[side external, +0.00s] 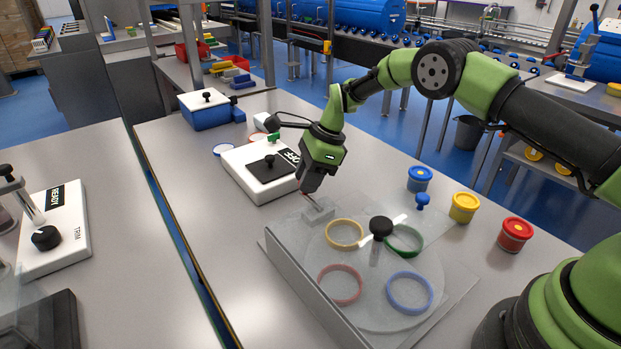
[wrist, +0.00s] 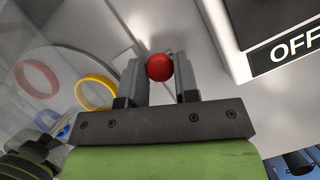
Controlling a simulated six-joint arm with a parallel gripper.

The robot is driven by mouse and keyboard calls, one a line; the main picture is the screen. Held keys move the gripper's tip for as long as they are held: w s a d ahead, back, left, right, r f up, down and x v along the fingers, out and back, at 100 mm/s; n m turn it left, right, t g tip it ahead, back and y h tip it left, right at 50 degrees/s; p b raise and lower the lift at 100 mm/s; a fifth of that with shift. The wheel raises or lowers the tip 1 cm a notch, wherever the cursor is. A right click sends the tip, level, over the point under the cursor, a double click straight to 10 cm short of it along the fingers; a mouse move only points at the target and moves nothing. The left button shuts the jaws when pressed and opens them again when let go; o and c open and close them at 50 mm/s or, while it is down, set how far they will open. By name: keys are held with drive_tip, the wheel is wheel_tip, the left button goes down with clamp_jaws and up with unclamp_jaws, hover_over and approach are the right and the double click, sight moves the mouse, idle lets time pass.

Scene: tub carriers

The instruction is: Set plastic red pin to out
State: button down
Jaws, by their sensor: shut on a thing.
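The red pin (wrist: 159,67) shows its round red head between the two fingers of my gripper (wrist: 158,80) in the wrist view. My gripper is shut on it. In the side view my gripper (side external: 308,190) is low over a small grey block (side external: 318,212) at the back left corner of a clear fixture. The pin's shaft is hidden, so I cannot tell whether it sits in the block. The clear round plate (side external: 372,290) carries yellow, green, red and blue rings and a black knob (side external: 381,228).
A white box marked OFF (side external: 240,172) stands close behind my gripper. A clear upright wall (side external: 310,295) runs along the fixture's left side. Blue (side external: 419,179), yellow (side external: 464,207) and red (side external: 515,234) tubs stand to the right.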

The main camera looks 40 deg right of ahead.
drive_tip(key=shift+w, duration=0.25)
drive_tip(key=c, duration=1.1)
unclamp_jaws()
drive_tip(key=shift+r, duration=0.1)
drive_tip(key=v, duration=1)
drive_tip(key=shift+s, duration=0.1)
